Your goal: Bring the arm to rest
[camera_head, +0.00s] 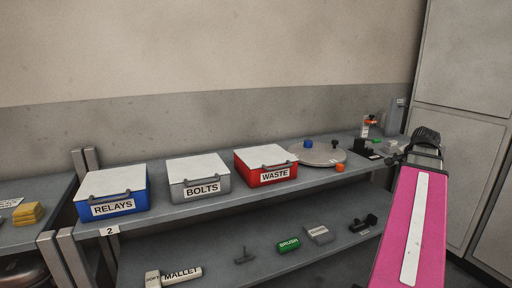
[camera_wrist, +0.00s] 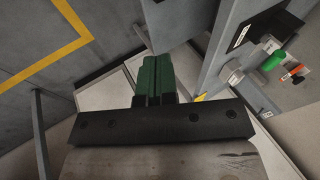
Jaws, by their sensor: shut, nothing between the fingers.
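My gripper (camera_wrist: 155,80) shows in the wrist view as two dark green fingers side by side, shut with nothing between them. It is in open air, apart from the shelf at the right of that view. In the head view my pink arm (camera_head: 411,225) with a white stripe rises at the right, in front of the shelf's right end. My fingers cannot be made out in the head view.
On the upper shelf (camera_head: 230,207) stand a blue RELAYS box (camera_head: 112,206), a grey BOLTS box (camera_head: 200,189), a red WASTE box (camera_head: 266,172) and a round plate (camera_head: 322,153). A mallet (camera_head: 180,275) and a green brush (camera_head: 289,245) lie below. Grey cabinets (camera_head: 465,60) stand at right.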

